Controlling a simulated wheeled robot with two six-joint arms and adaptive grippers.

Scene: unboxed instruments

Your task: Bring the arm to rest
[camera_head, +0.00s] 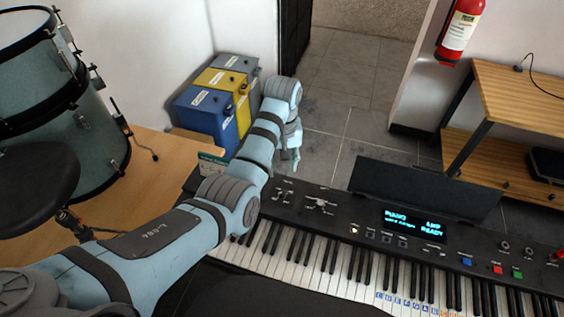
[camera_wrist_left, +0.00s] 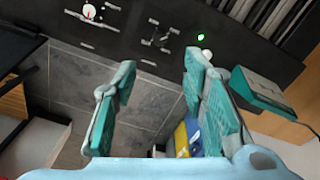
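My left arm (camera_head: 165,240) reaches in from the lower left of the head view, across the left end of the keyboard. My left gripper (camera_head: 291,155) hangs above the back edge of the keyboard (camera_head: 300,250), and its fingers are partly hidden by the wrist. In the left wrist view my left gripper (camera_wrist_left: 160,63) is open, with two teal fingers spread apart and nothing between them. The keyboard's dark control panel (camera_wrist_left: 150,25) lies beyond the fingertips. My right gripper is not in view.
Blue, yellow and grey boxes (camera_head: 215,97) stand behind the arm. A small green device (camera_wrist_left: 262,92) lies beside the keyboard. Drums (camera_head: 60,95) stand at the left on a wooden surface (camera_head: 160,180). A wooden shelf (camera_head: 520,95) is at the right. Tiled floor (camera_head: 350,125) is free behind the keyboard.

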